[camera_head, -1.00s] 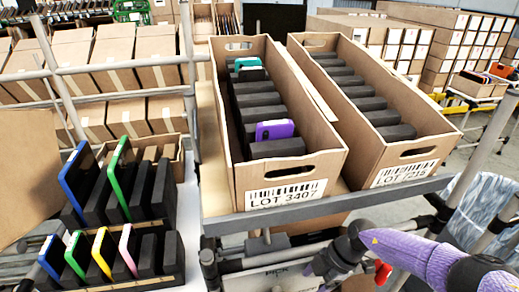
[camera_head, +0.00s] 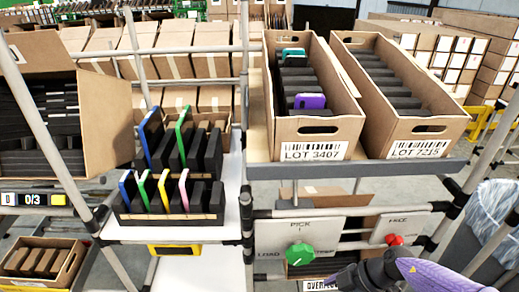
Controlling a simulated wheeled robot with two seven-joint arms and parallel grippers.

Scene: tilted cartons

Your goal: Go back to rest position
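My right arm (camera_head: 432,277), purple with dark joints, comes in at the lower right. Its dark far end (camera_head: 352,278) lies in front of the lower part of the rack, clear of the cartons. Whether the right gripper is open or shut cannot be made out. My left gripper is not in view. The carton marked LOT 3407 (camera_head: 313,151) holds dark slabs with a purple item (camera_head: 310,101) and a teal item (camera_head: 293,52) among them. The carton marked LOT 7215 (camera_head: 418,148) beside it holds dark slabs only.
A white shelf (camera_head: 232,185) at left holds dark slotted racks with blue, green, yellow and pink items. Grey posts (camera_head: 245,120) frame the rack. A panel below has a green knob (camera_head: 300,254) and a red knob (camera_head: 394,240). An open carton (camera_head: 105,125) stands far left.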

